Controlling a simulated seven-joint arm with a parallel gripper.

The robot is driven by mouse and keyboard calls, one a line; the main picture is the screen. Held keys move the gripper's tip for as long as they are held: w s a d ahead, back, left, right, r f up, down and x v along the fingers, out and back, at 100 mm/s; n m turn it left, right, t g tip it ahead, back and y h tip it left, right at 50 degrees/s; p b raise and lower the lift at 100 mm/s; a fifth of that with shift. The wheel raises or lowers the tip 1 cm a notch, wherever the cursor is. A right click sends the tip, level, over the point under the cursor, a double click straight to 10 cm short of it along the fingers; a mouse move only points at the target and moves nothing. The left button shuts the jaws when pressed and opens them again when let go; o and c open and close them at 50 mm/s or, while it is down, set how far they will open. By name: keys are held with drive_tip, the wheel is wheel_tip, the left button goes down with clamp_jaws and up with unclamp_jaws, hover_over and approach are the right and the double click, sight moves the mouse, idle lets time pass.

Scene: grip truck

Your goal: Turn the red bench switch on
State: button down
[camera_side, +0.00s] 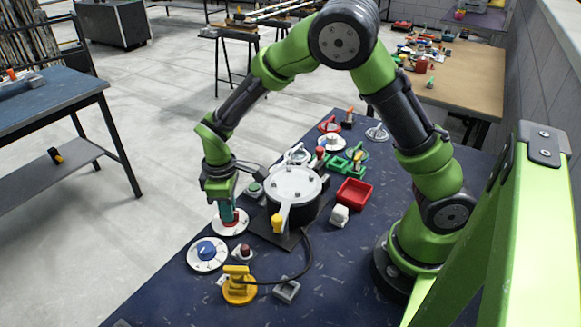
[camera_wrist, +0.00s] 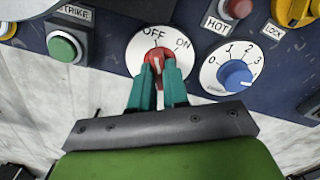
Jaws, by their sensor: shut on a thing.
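The red bench switch (camera_wrist: 156,54) is a red knob with a white mark on a round white plate (camera_wrist: 136,48) lettered OFF and ON. The visible part of its mark points up the picture, nearer the OFF lettering than ON. My gripper (camera_wrist: 159,72) has its teal fingers shut on the knob, one on each side. The fingers hide the lower part of the knob. In the side view my gripper (camera_side: 229,213) reaches down from above onto the switch's white plate (camera_side: 230,230) near the left edge of the dark blue bench.
A blue numbered dial (camera_wrist: 235,75) sits close right of the switch, and a green STRIKE button (camera_wrist: 64,46) to its left. A red HOT button (camera_wrist: 236,9) is beyond. A black pot-like unit with a pale lid (camera_side: 294,183) stands right of my gripper; a red tray (camera_side: 353,193) is farther right.

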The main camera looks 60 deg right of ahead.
drive_tip(key=shift+m, duration=0.3)
drive_tip(key=m, duration=1.1)
drive_tip(key=shift+r+m, duration=0.1)
drive_tip(key=shift+m, duration=0.2)
idle(0.4)
drive_tip(key=c, duration=1.1)
unclamp_jaws()
